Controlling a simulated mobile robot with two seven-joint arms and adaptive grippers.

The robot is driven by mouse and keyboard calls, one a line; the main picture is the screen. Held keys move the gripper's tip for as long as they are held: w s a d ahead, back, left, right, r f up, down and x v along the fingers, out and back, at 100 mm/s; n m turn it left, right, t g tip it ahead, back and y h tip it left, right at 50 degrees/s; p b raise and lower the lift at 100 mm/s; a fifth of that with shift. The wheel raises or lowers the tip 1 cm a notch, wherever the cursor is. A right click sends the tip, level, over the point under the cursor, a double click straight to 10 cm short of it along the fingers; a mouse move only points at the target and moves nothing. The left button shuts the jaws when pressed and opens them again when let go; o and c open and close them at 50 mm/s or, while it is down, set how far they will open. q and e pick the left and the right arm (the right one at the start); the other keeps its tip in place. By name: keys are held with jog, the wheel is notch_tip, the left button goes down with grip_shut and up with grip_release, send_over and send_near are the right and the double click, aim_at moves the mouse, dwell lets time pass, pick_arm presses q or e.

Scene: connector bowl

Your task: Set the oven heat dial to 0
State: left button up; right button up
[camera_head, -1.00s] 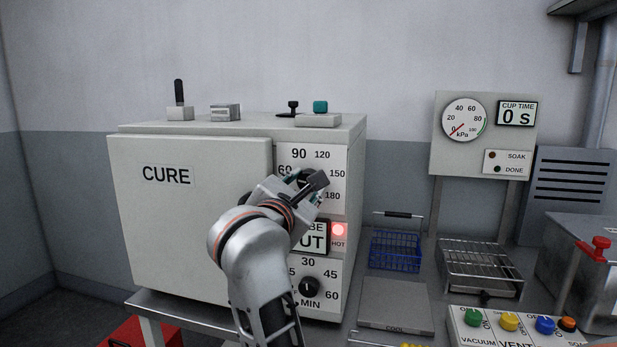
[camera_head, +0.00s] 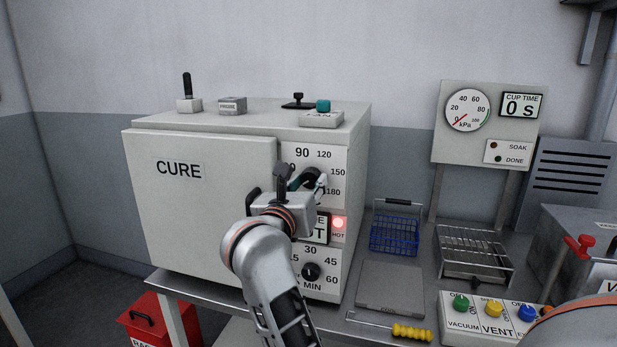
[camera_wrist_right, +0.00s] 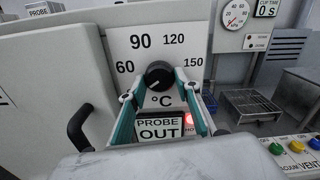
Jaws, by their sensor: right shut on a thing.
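The cure oven's black heat dial (camera_wrist_right: 159,75) sits on the white panel with 60, 90, 120 and 150 around it. Its pale mark appears to point down and left in the right wrist view. In the head view the dial (camera_head: 310,178) is partly hidden by my gripper. My right gripper (camera_wrist_right: 160,82) has its two teal-edged fingers on either side of the dial, shut on it. It also shows in the head view (camera_head: 302,180). My left gripper is not in view.
Below are the probe display (camera_wrist_right: 160,130), the lit red HOT lamp (camera_head: 338,223) and the minutes dial (camera_head: 311,271). The oven door handle (camera_wrist_right: 80,127) stands out left of my gripper. A blue basket (camera_head: 395,235) and wire rack (camera_head: 472,255) stand right.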

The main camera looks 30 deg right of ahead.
jog(key=shift+f+n, duration=0.2)
jog(key=shift+n, duration=0.1)
jog(key=o, duration=1.1)
jog(key=shift+r, duration=0.1)
